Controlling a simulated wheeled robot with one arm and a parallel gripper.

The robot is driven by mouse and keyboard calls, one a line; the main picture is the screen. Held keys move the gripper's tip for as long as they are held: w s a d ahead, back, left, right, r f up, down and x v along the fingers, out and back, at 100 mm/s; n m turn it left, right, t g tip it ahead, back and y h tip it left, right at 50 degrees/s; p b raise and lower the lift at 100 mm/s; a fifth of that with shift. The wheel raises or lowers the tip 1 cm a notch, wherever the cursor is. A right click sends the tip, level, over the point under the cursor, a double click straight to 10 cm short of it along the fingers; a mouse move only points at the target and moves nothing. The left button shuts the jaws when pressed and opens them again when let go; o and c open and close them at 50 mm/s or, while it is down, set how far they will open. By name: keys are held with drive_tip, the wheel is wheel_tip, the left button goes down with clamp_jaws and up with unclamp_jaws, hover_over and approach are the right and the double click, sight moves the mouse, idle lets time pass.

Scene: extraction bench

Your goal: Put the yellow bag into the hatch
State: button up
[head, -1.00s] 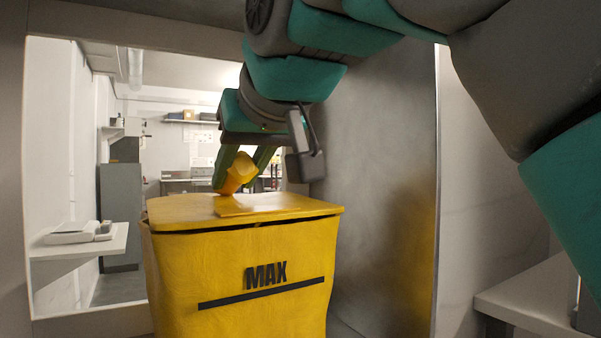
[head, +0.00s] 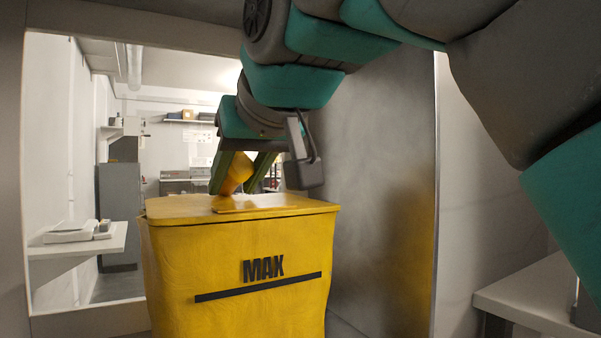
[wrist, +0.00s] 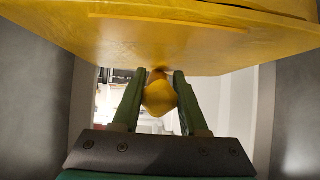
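The yellow bag (head: 240,245) is large and boxy, with a flat top and a black MAX mark and line on its front. It stands upright before the hatch opening. My gripper (head: 240,180) is above its top, fingers on either side of the yellow knotted neck. In the wrist view, the fingers (wrist: 160,88) flank this rounded knob closely, and the bag's broad surface (wrist: 170,45) fills the top. The hatch is a grey-framed opening (head: 28,190); a room shows through it. The bag's bottom is out of view, and I cannot tell how deep it is in the opening.
A smooth metal panel (head: 385,170) stands close to the bag's right and reflects yellow. A grey ledge (head: 530,295) is at the lower right. Beyond the opening, a white shelf (head: 75,245) holds a small device at left. A wider gap lies left of the bag.

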drive_tip(key=o, duration=0.4)
drive_tip(key=shift+r, duration=0.15)
